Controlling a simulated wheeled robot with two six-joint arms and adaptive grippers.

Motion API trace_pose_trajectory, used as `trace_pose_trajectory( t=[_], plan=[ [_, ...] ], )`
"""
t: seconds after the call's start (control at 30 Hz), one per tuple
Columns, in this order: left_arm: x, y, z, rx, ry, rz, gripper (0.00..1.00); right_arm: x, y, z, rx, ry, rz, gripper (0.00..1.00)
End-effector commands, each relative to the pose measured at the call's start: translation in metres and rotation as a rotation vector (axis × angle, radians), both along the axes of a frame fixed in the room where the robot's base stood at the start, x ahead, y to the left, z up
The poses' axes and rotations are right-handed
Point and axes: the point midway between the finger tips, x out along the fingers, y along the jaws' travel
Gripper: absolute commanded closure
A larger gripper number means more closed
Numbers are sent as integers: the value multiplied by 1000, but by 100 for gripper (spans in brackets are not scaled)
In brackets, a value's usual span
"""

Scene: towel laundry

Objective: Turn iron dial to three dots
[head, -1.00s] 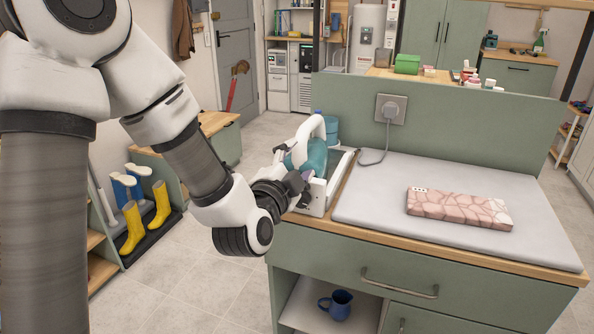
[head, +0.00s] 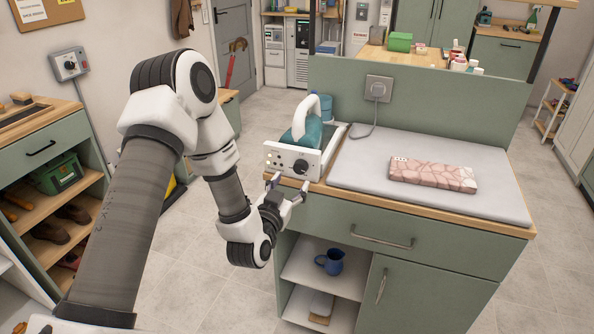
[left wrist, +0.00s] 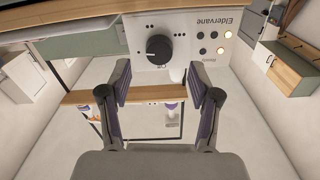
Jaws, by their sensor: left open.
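The teal iron (head: 305,137) with a white handle sits on a base at the left end of the counter. The base's white front panel (head: 283,163) carries a black dial (head: 300,166). In the left wrist view the panel appears upside down, with the dial (left wrist: 159,49) beyond my fingers. A pale mark shows on the dial's left side there. My left gripper (head: 290,187) is open and empty, just in front of and below the panel, apart from the dial. My right gripper is not in view.
A grey ironing pad (head: 355,165) covers the counter, with a pink patterned folded cloth (head: 433,174) on it. A cord runs to a wall socket (head: 378,89). A blue mug (head: 330,262) stands on the shelf below. Some panel lamps (left wrist: 228,34) are lit.

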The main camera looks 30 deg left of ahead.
Motion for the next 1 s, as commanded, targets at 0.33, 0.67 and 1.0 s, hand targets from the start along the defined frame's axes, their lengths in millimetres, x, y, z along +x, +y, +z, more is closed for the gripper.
trace_pose_trajectory(
  t=[0.33,0.67,1.0],
  plan=[
    [51,12,1,1,-1,0,37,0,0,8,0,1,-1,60],
    [52,12,1,1,-1,0,76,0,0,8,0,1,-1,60],
    [52,12,1,10,1,0,97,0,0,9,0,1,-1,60]
  ],
)
